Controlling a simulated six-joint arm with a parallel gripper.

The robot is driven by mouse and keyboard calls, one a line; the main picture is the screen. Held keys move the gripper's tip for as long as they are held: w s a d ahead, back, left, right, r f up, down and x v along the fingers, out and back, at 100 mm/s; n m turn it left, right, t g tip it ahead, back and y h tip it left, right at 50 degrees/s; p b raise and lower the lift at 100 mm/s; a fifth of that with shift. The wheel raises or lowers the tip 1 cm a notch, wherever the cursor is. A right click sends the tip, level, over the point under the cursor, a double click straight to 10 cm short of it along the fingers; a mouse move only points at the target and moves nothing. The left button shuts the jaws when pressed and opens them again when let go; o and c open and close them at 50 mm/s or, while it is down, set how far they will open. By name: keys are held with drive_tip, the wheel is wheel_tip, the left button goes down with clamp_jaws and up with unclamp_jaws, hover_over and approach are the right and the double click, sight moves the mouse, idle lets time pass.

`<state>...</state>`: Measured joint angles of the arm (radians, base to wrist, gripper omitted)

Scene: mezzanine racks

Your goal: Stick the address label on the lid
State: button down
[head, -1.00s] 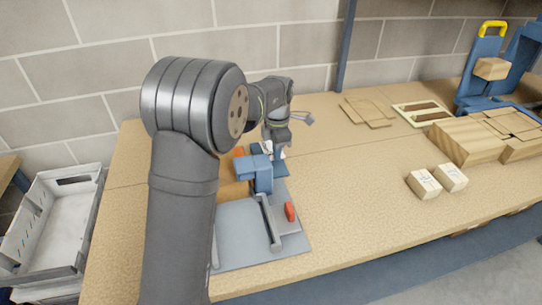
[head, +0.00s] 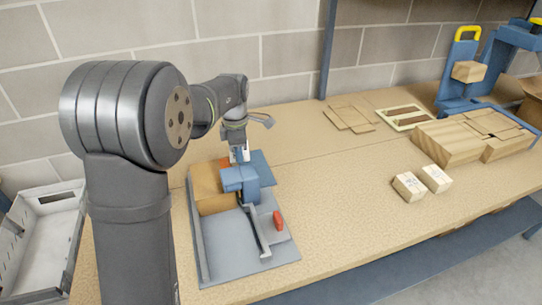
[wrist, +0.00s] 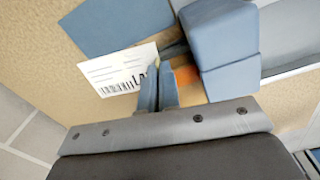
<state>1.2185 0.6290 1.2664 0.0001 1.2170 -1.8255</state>
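The address label (wrist: 122,72), white with a barcode and print, shows in the wrist view. Its right end runs behind and between the fingers of my gripper (wrist: 159,70), which are nearly together and look shut on it. In the head view my gripper (head: 240,154) is just behind the blue press-like block (head: 240,177), with a bit of white at the fingertips. A brown carton (head: 210,192) sits under and beside that block on the grey base plate (head: 222,248). Its top, probably the lid, is partly hidden by the block and my gripper.
A blue flat plate (head: 262,168) lies right of my gripper. A red knob (head: 278,221) is on the base plate. Two small boxes (head: 408,187), flat cardboard pieces (head: 350,117) and wooden blocks (head: 450,143) stand further right. The bench between is clear. A white bin (head: 45,240) is at left.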

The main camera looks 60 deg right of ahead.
drive_tip(key=w+a+f+m, duration=0.2)
drive_tip(key=w+a, duration=2.1)
drive_tip(key=w, duration=0.4)
drive_tip(key=w+a+f+m, duration=0.1)
drive_tip(key=w+a, duration=0.2)
drive_tip(key=a, duration=0.8)
drive_tip(key=w+a+f, duration=0.1)
drive_tip(key=w+a, duration=0.2)
drive_tip(key=a, duration=0.8)
drive_tip(key=w+a+f+m, duration=0.1)
drive_tip(key=w+a, duration=0.2)
drive_tip(key=a, duration=0.8)
drive_tip(key=s+d+r+n, duration=0.15)
drive_tip(key=s+d, duration=0.25)
drive_tip(key=d, duration=0.5)
drive_tip(key=s+d+r+n, duration=0.1)
drive_tip(key=s+d+r, duration=0.15)
drive_tip(key=d, duration=0.65)
drive_tip(key=s+d+r+n, duration=0.1)
drive_tip(key=s+d, duration=0.3)
drive_tip(key=d, duration=0.5)
drive_tip(key=s+d+r+n, duration=0.1)
drive_tip(key=s+d+r, duration=0.1)
drive_tip(key=s+d, duration=0.8)
drive_tip(key=s+d+r+n, duration=0.25)
drive_tip(key=s+d, duration=0.45)
drive_tip(key=s, duration=0.6)
drive_tip(key=shift+m, duration=0.4)
drive_tip(key=shift+w+f, duration=0.2)
drive_tip(key=shift+f, duration=2.65)
